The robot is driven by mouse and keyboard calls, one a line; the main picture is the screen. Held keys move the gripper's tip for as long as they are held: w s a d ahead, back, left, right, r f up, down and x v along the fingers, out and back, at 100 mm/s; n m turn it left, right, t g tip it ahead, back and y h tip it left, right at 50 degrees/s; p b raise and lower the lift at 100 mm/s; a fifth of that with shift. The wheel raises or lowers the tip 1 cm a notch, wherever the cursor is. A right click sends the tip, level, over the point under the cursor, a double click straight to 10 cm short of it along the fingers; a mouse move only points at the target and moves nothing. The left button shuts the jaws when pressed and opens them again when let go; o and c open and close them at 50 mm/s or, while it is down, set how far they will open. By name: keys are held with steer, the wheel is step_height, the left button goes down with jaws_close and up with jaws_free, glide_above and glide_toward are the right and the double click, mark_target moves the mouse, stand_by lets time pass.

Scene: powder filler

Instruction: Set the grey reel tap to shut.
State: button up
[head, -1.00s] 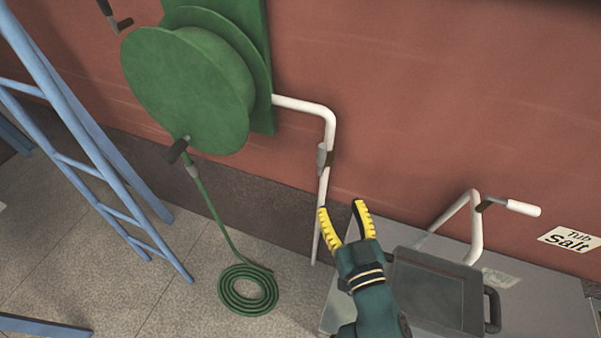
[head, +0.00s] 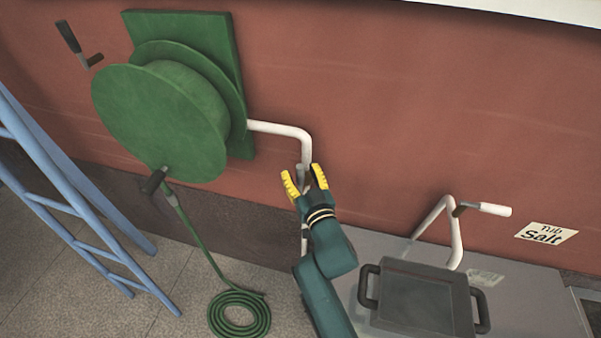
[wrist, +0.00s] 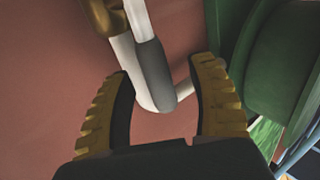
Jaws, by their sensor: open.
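The grey reel tap (head: 300,171) is a short grey lever on the white pipe (head: 280,128) that leads from the green hose reel. In the wrist view the grey lever (wrist: 153,66) lies roughly along the white pipe (wrist: 124,58), with a brown fitting (wrist: 102,14) at its far end. My gripper (head: 304,178) is at the tap, its yellow fingers spread. In the wrist view the open fingers (wrist: 163,100) stand either side of the lever's near end, with a gap on both sides. In the head view my gripper hides part of the tap and pipe.
The green reel (head: 160,120) is close on the left, its green hose coiled (head: 238,314) on the floor. A blue ladder (head: 75,205) stands further left. At right are a grey lidded box (head: 415,300) and a second white pipe with a white-handled tap (head: 490,209).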

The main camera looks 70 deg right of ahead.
jaws_close()
stand_by(0.3)
steer(key=shift+f+b, duration=0.15)
steer(key=shift+b, duration=0.2)
